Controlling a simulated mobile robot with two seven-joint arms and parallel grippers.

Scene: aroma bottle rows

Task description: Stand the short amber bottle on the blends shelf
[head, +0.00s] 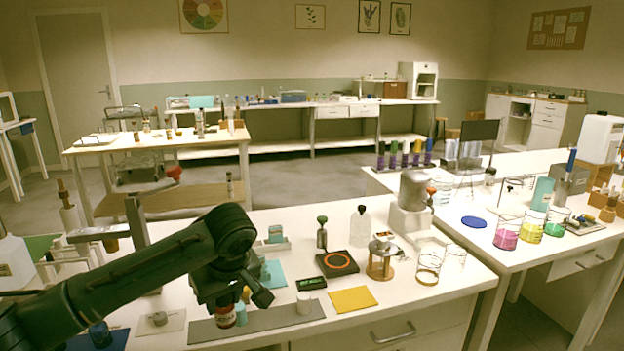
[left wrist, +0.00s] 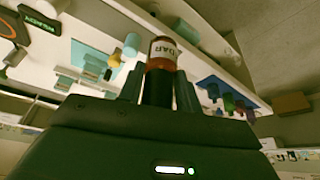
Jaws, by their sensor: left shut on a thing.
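My left gripper (head: 227,299) is over the front left of the near bench, pointing down. It is shut on the short amber bottle (head: 226,317), which shows a white label and red-brown glass below the gripper. In the left wrist view the bottle (left wrist: 161,52) sits between the two fingers (left wrist: 158,88), with part of its label legible as "DAR". The bottle is at a long grey strip (head: 282,321); I cannot tell whether it touches it. No shelf marked for blends can be made out. My right gripper is not in view.
A yellow mat (head: 353,299), a dark display block (head: 311,283) and a black hotplate (head: 338,264) lie to the right. A blue mat (head: 98,340) lies left.

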